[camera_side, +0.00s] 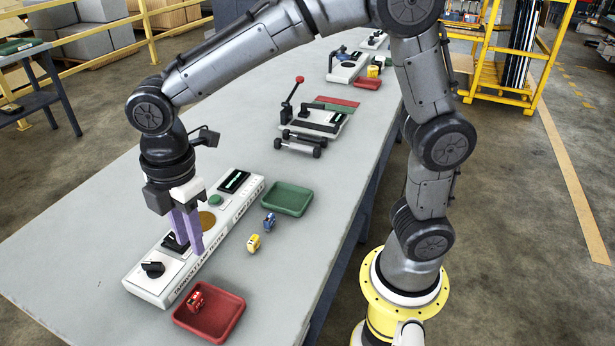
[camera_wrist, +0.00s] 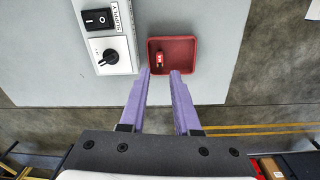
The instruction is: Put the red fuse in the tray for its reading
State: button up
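The red fuse (camera_side: 195,301) sits inside the red tray (camera_side: 226,312), toward its left side. In the wrist view the fuse (camera_wrist: 159,61) is left of the middle of the red tray (camera_wrist: 185,58). My gripper (camera_side: 188,247) has two purple fingers, held apart with nothing between them. In the side view it is over the white lamp tester (camera_side: 147,283), behind the red tray. In the wrist view the fingertips (camera_wrist: 160,72) show at the tray's near edge, with the fuse just past the gap. I cannot tell their exact height.
A yellow fuse (camera_side: 254,243) and a blue fuse (camera_side: 269,222) stand on the table beside the tester. A green tray (camera_side: 287,199) lies behind them. The tester carries a black knob (camera_side: 153,268). Farther back is a device with a red-knobbed lever (camera_side: 292,97).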

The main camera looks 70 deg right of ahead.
jog(key=s+d+r+m+t, duration=0.1)
jog(key=s+d+r+m, duration=0.2)
jog(key=d, duration=0.2)
jog(key=s+d+r+m+t, duration=0.1)
jog(key=s+d+r+m, duration=0.2)
jog(key=d+m, duration=0.15)
jog(key=s+d+f+m+t, duration=0.1)
jog(key=s+d+m+t, duration=0.2)
jog(key=s+d+m, duration=0.5)
jog(key=s, duration=0.3)
jog(key=shift+d+m, duration=0.25)
jog(key=shift+m, duration=0.1)
